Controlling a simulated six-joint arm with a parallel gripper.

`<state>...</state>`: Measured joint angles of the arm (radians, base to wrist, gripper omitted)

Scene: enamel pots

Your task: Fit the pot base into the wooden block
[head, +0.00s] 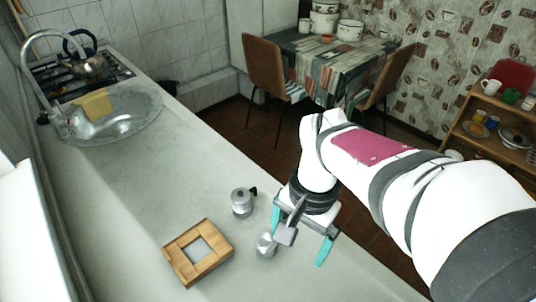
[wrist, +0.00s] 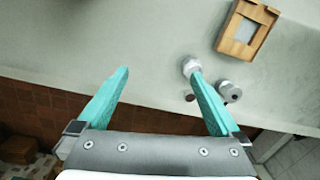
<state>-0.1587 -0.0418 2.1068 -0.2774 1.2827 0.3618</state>
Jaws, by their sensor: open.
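The pot base (head: 266,245) is a small silvery faceted metal piece standing on the counter, right of the wooden block. The wooden block (head: 177,265) is a square light-wood frame with a pale square recess, lying flat; no pot part is in it. My gripper (head: 298,243) is open and empty, its teal fingers pointing down near the counter's edge, to the right of the pot base. In the wrist view, the pot base (wrist: 190,65) shows just beyond the tip of the right finger, outside the gap between the fingers (wrist: 160,72). The block (wrist: 235,47) is at upper right there.
A silvery pot top (head: 242,203) with a dark handle stands behind the pot base; it also shows in the wrist view (wrist: 230,91). The counter (head: 150,180) is clear toward the sink (head: 130,125). Its right edge drops to the floor. A table and chairs stand farther off.

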